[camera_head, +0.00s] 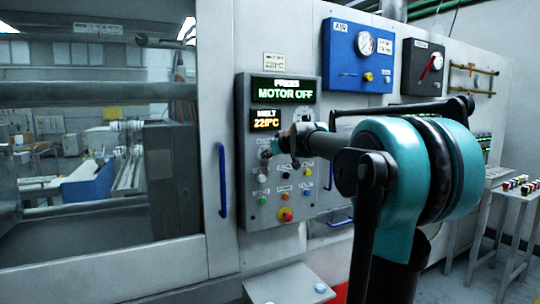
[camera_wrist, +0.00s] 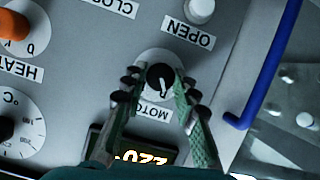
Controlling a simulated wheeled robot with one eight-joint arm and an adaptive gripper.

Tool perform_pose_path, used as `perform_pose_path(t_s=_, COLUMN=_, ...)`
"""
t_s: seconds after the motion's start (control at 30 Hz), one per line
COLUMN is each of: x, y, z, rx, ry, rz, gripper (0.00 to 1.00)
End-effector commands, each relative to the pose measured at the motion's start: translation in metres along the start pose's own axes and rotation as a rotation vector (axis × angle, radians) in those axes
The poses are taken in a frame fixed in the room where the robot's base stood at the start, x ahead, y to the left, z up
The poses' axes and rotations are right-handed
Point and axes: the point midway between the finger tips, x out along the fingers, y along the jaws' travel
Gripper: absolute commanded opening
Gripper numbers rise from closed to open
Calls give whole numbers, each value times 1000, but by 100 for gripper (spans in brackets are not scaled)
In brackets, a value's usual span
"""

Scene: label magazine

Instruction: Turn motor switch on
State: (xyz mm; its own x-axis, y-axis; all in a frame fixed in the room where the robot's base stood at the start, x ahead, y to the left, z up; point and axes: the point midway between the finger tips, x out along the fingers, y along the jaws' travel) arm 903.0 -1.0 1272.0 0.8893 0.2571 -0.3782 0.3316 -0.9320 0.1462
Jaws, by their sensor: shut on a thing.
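The motor switch is a black knob (camera_wrist: 161,76) with a white pointer line on a round white dial marked MOTOR, seen upside down in the wrist view. My gripper (camera_wrist: 157,85) is shut on the knob, one finger on each side. In the head view my gripper (camera_head: 280,147) is at the left part of the grey control panel (camera_head: 243,170) and hides the motor knob. The display (camera_head: 284,91) at the panel top reads MOTOR OFF in green.
In the wrist view, an orange HEAT knob (camera_wrist: 12,25) and a white OPEN button (camera_wrist: 200,10) are close by. A blue handle (camera_wrist: 268,75) stands to the right. Below the panel's buttons is a red and yellow stop button (camera_head: 286,214).

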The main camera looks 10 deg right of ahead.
Motion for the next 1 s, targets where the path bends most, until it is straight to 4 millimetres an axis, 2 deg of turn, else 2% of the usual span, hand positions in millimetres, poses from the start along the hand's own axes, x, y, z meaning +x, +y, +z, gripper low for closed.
perform_pose_path(t_s=0.37, x=0, y=2, z=0, rx=169, ry=5, rz=-69, gripper=0)
perform_pose_path(t_s=1.0, x=1, y=6, z=3, rx=724, ry=22, rz=-296, gripper=0)
